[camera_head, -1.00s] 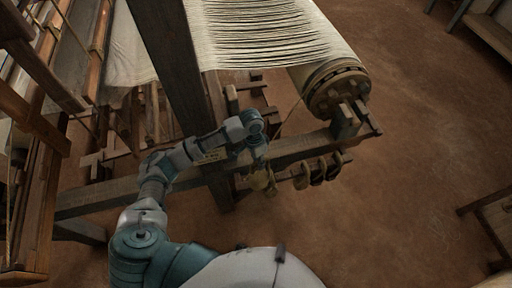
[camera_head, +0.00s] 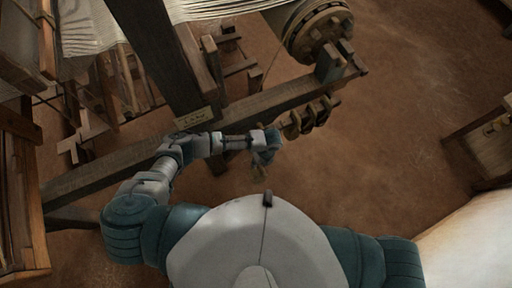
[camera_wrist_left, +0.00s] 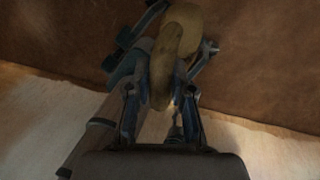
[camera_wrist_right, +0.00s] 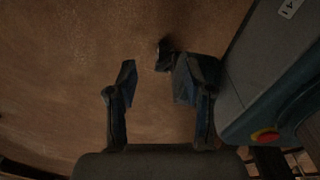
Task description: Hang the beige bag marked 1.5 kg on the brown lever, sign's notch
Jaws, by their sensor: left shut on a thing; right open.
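My left gripper (camera_head: 264,160) is shut on a beige bag (camera_wrist_left: 182,32). In the left wrist view the bag's thick, rounded loop sits between the fingers. My right gripper (camera_wrist_right: 155,85) is open and empty.
The wooden loom beam (camera_head: 240,115) runs diagonally behind the left arm. A thick post (camera_head: 155,50) and the cloth roller (camera_head: 316,30) stand above it. A wooden box or bench (camera_head: 480,145) is at the right. Bare brown floor (camera_head: 400,120) lies between.

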